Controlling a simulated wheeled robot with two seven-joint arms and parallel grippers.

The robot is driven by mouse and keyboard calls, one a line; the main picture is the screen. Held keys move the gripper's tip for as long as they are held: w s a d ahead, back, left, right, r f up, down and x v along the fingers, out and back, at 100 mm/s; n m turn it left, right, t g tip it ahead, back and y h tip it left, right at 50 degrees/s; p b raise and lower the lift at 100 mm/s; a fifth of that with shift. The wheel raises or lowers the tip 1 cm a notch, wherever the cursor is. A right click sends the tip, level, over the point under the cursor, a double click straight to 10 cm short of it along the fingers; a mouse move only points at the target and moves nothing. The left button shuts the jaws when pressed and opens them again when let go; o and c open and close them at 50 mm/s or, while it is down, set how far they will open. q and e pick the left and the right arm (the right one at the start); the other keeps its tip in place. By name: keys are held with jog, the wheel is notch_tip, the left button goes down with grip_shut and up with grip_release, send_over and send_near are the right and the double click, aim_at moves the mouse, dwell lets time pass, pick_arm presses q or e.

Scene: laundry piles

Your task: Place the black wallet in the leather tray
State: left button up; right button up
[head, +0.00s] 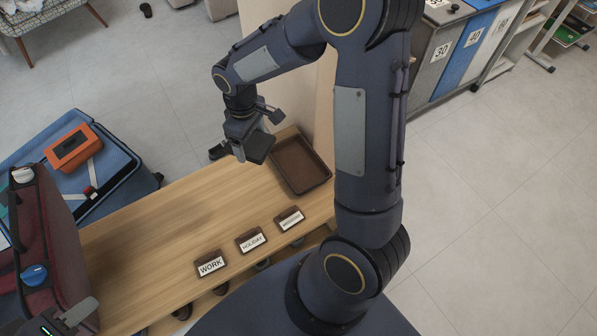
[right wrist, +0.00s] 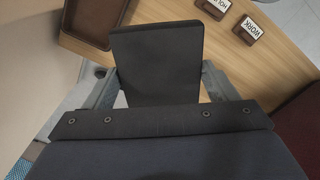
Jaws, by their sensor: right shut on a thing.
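My right gripper (head: 252,138) is shut on the black wallet (head: 260,148) and holds it above the table, to the left of the leather tray. In the right wrist view the wallet (right wrist: 157,65) is gripped between the two fingers. The brown leather tray (head: 299,162) lies at the table's right end and looks empty in the visible part. It also shows at the upper left of the right wrist view (right wrist: 92,18). My left gripper (head: 78,314) is partly in view at the lower left corner; its opening is unclear.
The wooden table (head: 165,225) is mostly clear. Signs WORK (head: 211,264), HOLIDAY (head: 251,240) and a third one (head: 289,219) line its front edge. A dark red bag (head: 50,245) stands at the left. A blue suitcase (head: 120,165) with an orange case (head: 73,147) is behind.

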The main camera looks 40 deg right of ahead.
jog(key=d+f+n+b, duration=0.3)
jog(key=f+n+b, duration=0.6)
jog(key=f+b, duration=0.4)
jog(key=n+b, duration=0.2)
jog(key=b, duration=0.2)
send_over(299, 165)
jog(key=f, duration=1.1)
jog(key=shift+s+a+f, duration=0.15)
jog(key=shift+a, duration=0.25)
jog(key=shift+d+f, duration=0.35)
jog(key=shift+f, duration=0.1)
jog(key=shift+d+f+b, duration=0.1)
jog(key=shift+f+b, duration=0.85)
jog(key=shift+f, duration=0.65)
